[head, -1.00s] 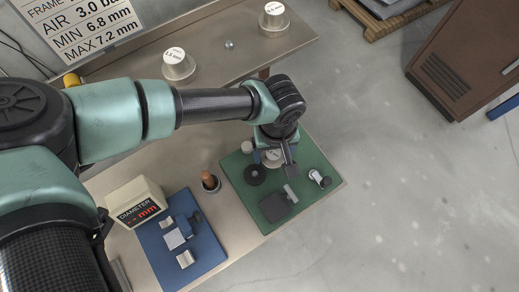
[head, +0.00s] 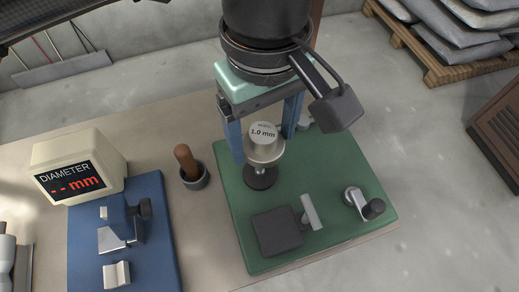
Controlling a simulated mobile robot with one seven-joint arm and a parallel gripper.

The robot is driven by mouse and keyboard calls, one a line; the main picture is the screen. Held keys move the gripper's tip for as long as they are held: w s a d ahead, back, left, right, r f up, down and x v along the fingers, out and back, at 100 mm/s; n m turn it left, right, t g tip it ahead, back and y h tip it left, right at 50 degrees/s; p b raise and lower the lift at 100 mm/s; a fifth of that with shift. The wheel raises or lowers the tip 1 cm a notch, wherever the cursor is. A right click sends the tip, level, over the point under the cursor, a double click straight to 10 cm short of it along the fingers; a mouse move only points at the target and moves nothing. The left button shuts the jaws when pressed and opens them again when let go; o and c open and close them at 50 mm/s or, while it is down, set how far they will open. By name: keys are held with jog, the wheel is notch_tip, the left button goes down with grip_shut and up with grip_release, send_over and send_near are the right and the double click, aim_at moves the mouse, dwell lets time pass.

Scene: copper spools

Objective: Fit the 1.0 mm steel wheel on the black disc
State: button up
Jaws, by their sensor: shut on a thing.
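The steel wheel marked 1.0 mm (head: 263,132) is held between the blue fingers of my gripper (head: 264,147), label up and roughly level. It is directly over the black disc (head: 261,180) in the head view and hides the disc's upper part. A short grey piece shows between wheel and disc. I cannot tell whether the wheel touches the disc or hangs just above it. The disc is on the green mat (head: 334,170).
A dark block (head: 277,232) with a grey lever and a small silver-and-black part (head: 364,203) stand on the mat. To the left are a wooden-handled tool in a cup (head: 190,168), a blue gauge base (head: 150,240) and the diameter display (head: 78,170).

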aim_at(260, 161)
jog(key=shift+s+a+b, duration=0.25)
jog(key=shift+s+b, duration=0.05)
jog(key=shift+s, duration=0.05)
jog(key=shift+f+b, duration=1.95)
jog(key=shift+f, duration=0.75)
jog(key=shift+f+b, duration=0.3)
jog(key=o, duration=1.4)
jog(key=shift+r, duration=0.1)
notch_tip(260, 161, up, 13)
jog(key=shift+f+p, duration=0.1)
jog(key=shift+p, duration=1.1)
